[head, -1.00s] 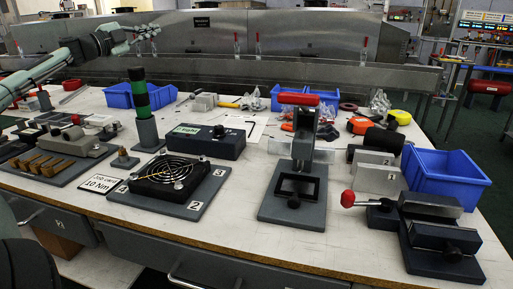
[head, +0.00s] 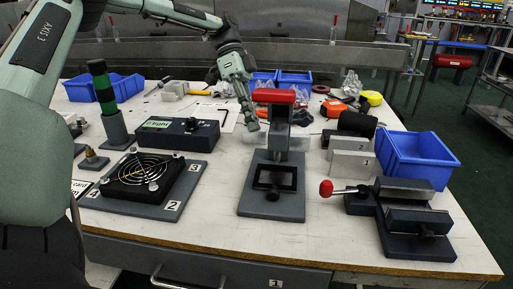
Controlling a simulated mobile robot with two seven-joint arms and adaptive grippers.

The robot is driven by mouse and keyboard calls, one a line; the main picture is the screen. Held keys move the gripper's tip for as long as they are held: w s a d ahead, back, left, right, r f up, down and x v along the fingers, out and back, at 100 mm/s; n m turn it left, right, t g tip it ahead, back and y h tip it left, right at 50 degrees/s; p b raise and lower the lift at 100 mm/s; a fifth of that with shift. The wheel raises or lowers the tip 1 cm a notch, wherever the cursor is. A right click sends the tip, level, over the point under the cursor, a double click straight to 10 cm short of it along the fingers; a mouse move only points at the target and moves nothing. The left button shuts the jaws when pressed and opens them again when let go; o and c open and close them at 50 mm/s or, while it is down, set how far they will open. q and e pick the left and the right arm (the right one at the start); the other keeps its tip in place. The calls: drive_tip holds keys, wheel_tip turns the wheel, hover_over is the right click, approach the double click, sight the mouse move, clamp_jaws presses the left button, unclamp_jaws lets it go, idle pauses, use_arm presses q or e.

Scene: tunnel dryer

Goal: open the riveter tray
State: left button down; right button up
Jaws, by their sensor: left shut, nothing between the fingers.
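My left gripper (head: 250,118) hangs from the upper middle, its fingers pointing down and shut with nothing in them. It appears just left of an upright grey press with a red handle (head: 272,96); whether it touches the press cannot be told. The press base holds a dark square frame with a small knob at its front (head: 273,178). At the right is a dark block device (head: 420,220) with a red-ball lever (head: 327,188) and a round front knob. No label shows which device is the riveter, so its tray cannot be named for sure. My right gripper is not in view.
A black fan on a grey plate (head: 180,200) and a dark control box (head: 175,135) stand left of the press. A blue bin (head: 415,160) and grey blocks (head: 350,163) stand at the right. Bare table lies between the fan plate and press.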

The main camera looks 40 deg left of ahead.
sight(254, 160)
use_arm(q)
drive_tip(key=x, duration=0.4)
drive_tip(key=s+d, duration=0.2)
drive_tip(key=shift+s+f+p, duration=0.2)
drive_tip(key=shift+s+p, duration=0.1)
drive_tip(key=shift+p, duration=0.05)
drive_tip(key=shift+s+d+f, duration=0.1)
drive_tip(key=shift+s+d, duration=0.15)
drive_tip(key=shift+s, duration=0.2)
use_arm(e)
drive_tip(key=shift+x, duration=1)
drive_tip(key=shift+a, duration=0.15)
use_arm(q)
drive_tip(key=shift+a, duration=0.1)
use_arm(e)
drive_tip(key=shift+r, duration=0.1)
